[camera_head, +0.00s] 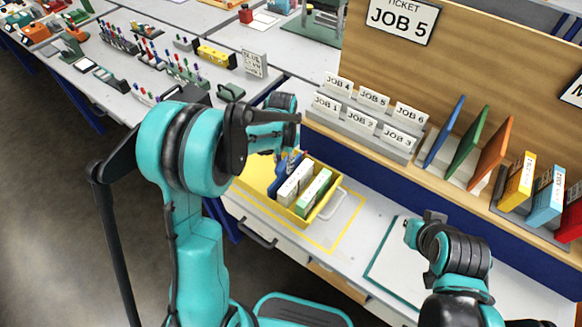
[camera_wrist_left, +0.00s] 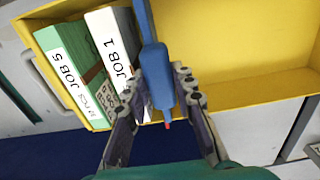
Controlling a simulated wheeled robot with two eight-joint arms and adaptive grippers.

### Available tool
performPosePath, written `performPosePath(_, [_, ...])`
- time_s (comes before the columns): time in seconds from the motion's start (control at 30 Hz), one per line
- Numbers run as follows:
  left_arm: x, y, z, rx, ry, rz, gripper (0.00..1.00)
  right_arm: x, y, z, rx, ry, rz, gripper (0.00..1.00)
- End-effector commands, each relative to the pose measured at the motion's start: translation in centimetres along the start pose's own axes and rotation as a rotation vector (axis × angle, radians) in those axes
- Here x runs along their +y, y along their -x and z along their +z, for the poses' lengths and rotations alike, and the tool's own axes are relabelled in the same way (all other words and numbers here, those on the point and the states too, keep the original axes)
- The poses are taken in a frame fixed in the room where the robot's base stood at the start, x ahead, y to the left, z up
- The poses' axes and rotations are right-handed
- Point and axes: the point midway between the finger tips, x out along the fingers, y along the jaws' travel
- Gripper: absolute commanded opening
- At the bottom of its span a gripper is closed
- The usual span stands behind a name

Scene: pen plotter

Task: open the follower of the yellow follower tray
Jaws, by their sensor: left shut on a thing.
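The yellow follower tray (camera_head: 292,213) stands on the bench inside a yellow outlined area. It also fills the top of the left wrist view (camera_wrist_left: 245,95). Its blue follower (camera_head: 284,172) stands across the tray, next to a white JOB 1 packet (camera_wrist_left: 110,45) and a green and white JOB 5 packet (camera_wrist_left: 68,72). My left gripper (camera_wrist_left: 158,92) is shut on the upright blue handle of the follower. In the head view my own arm partly hides this grip. My right gripper (camera_head: 424,222) is over the bench to the right, too small to read.
A grey rack of job cards (camera_head: 360,134) stands behind the tray. Blue, green and orange upright panels (camera_head: 466,143) and coloured binders (camera_head: 518,180) stand on the shelf to the right. A bare teal-edged mat (camera_head: 392,268) lies right of the tray.

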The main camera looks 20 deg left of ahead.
Motion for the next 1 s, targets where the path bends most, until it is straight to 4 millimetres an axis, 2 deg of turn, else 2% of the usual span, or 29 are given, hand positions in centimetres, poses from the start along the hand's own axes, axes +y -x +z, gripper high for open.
performPosePath(0.4, [-13.7, 0.0, 0.1, -0.001, 0.008, -0.004, 0.00, 0.0, -0.1, 0.1, 0.000, 0.000, 0.000, 0.00])
performPosePath(0.6, [-19.6, 0.1, 0.2, -0.001, 0.007, -0.004, 0.00, 0.0, 0.1, 0.0, 0.000, 0.000, 0.000, 0.00])
performPosePath(0.8, [-23.7, 0.1, 0.2, -0.002, 0.005, -0.004, 0.00, 0.0, 0.2, -0.2, 0.000, 0.000, 0.000, 0.00])
performPosePath(1.0, [-25.8, 0.1, 0.1, -0.001, 0.003, -0.004, 0.00, 0.0, 0.3, -0.2, 0.000, 0.000, 0.000, 0.00])
